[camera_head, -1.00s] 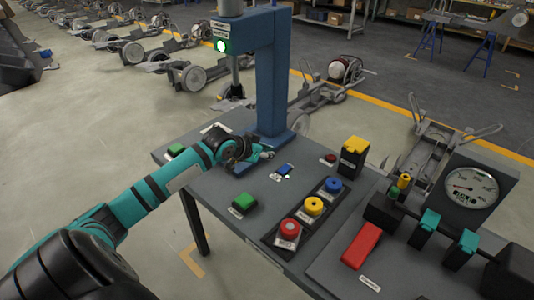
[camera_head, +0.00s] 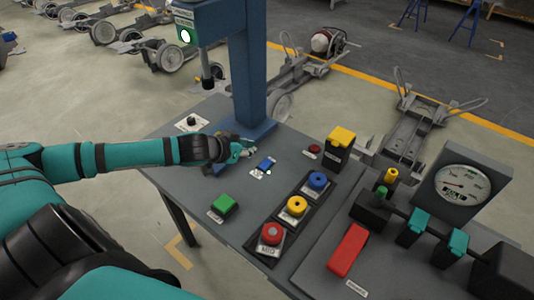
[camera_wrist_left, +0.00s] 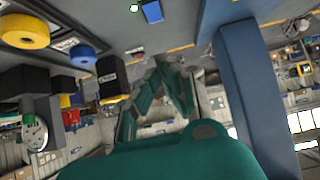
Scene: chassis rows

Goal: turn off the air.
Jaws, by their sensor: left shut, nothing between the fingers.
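A round pressure gauge (camera_head: 463,184) stands at the right of the bench. In front of it are two teal valve handles (camera_head: 414,226) (camera_head: 454,246) on a dark pipe, and a long red handle (camera_head: 348,250) lies on the panel beside them. The labels are too small to read. My left gripper (camera_head: 246,150) is shut and empty, low over the bench by the blue column's foot, just up-left of a small blue switch (camera_head: 266,164). Its teal fingers show in the left wrist view (camera_wrist_left: 158,88). It is well left of the gauge and valves. My right gripper is not in view.
Red, yellow and blue round buttons (camera_head: 296,206) stand in a row, with a green button (camera_head: 224,206) to their left. A yellow-topped black box (camera_head: 340,146) stands behind them. The blue column (camera_head: 248,75) rises beside my gripper, carrying a lit green lamp (camera_head: 185,36).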

